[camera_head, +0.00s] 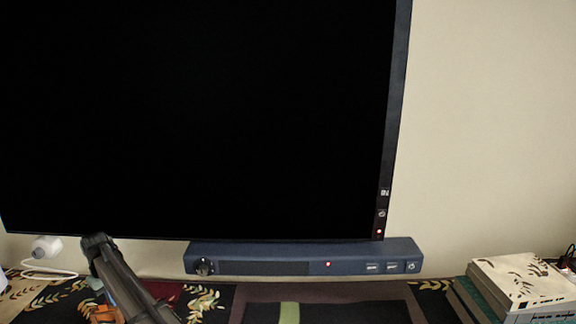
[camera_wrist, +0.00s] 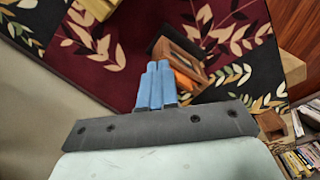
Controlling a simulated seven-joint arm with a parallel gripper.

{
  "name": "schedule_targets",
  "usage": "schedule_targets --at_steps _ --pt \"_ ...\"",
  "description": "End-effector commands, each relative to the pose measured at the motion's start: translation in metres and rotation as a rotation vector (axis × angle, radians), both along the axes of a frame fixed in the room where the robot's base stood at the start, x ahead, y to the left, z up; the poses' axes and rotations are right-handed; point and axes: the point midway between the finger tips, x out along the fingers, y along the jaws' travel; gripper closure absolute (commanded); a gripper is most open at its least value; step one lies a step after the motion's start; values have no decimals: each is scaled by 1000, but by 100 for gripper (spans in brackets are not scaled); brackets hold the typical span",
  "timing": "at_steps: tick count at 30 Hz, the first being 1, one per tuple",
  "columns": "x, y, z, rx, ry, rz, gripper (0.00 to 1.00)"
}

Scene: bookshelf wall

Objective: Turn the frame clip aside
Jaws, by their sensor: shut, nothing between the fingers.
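My gripper (camera_wrist: 158,66) is in the wrist view, its two blue fingers pressed together with nothing between them. Just beyond and right of the fingertips is a brown wooden frame-like object (camera_wrist: 178,52) with a dark edge. An orange part (camera_wrist: 183,82) shows beside it, partly hidden behind the fingers. I cannot make out a separate clip, nor tell whether the fingers touch the object. In the head view a dark tilted bar stands at the lower left, with an orange piece (camera_head: 105,315) at its foot; I cannot tell what it belongs to.
A large black screen (camera_head: 200,120) fills the head view's upper left, above a blue soundbar (camera_head: 300,260). Stacked books (camera_head: 520,280) stand at right. A white bulb-shaped thing (camera_head: 46,247) with a cable is at left. A leaf-patterned dark red and black cloth (camera_wrist: 100,35) lies below.

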Motion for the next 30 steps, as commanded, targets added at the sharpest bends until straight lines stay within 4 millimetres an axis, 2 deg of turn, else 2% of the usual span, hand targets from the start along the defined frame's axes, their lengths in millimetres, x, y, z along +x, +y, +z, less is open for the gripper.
schedule_targets --at_steps 17,27,30 --pt "0 0 53 0 0 0 100" --pt "-1 1 55 -1 1 1 100" --pt "-12 5 49 -6 -3 13 100"
